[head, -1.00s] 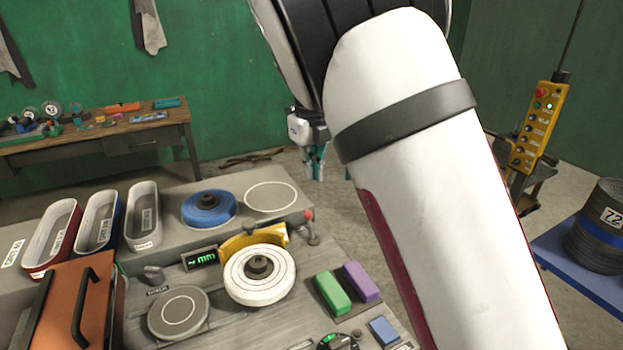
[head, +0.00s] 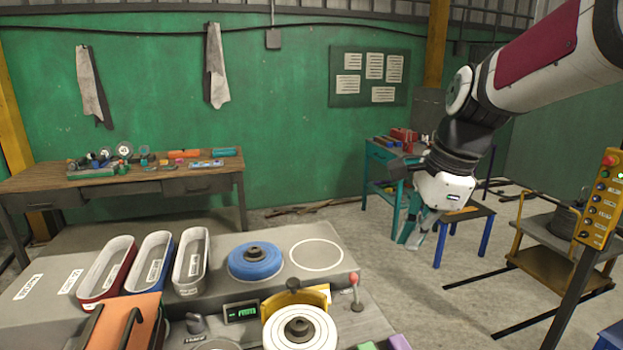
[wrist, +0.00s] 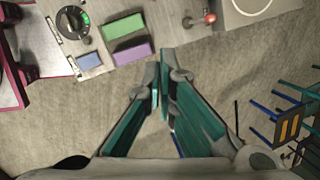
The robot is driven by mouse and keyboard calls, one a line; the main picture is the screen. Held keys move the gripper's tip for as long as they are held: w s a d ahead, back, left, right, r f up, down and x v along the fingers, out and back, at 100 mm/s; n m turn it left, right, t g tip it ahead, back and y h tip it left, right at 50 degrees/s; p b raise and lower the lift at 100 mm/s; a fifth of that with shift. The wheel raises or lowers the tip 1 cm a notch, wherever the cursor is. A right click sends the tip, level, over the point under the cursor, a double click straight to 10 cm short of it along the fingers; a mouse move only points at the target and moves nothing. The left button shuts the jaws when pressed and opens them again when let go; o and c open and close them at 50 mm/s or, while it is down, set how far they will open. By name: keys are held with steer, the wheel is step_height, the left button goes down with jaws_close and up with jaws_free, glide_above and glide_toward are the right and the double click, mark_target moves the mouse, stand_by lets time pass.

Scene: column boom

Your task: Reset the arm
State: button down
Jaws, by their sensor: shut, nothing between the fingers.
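My gripper (head: 414,238) hangs at the end of my arm, in the air to the right of the grey workbench (head: 345,280) in the head view. In the wrist view its teal fingers (wrist: 163,85) meet at the tips, shut and empty, above the concrete floor. The bench edge with a green block (wrist: 126,26) and a purple block (wrist: 132,53) lies beyond the fingertips. My arm reaches in from the upper right of the head view.
The bench holds a blue disc (head: 256,260), a white disc (head: 299,328), a red-knobbed lever (head: 356,290) and three trays, one of them white (head: 191,262). A yellow control box (head: 601,200) stands at right. A blue-legged stool (head: 465,222) stands behind my gripper.

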steer(key=s+d+n+t+h, duration=0.2)
steer(key=s+n+t, duration=0.1)
steer(key=s+n, duration=1.5)
steer(key=shift+s, duration=1.05)
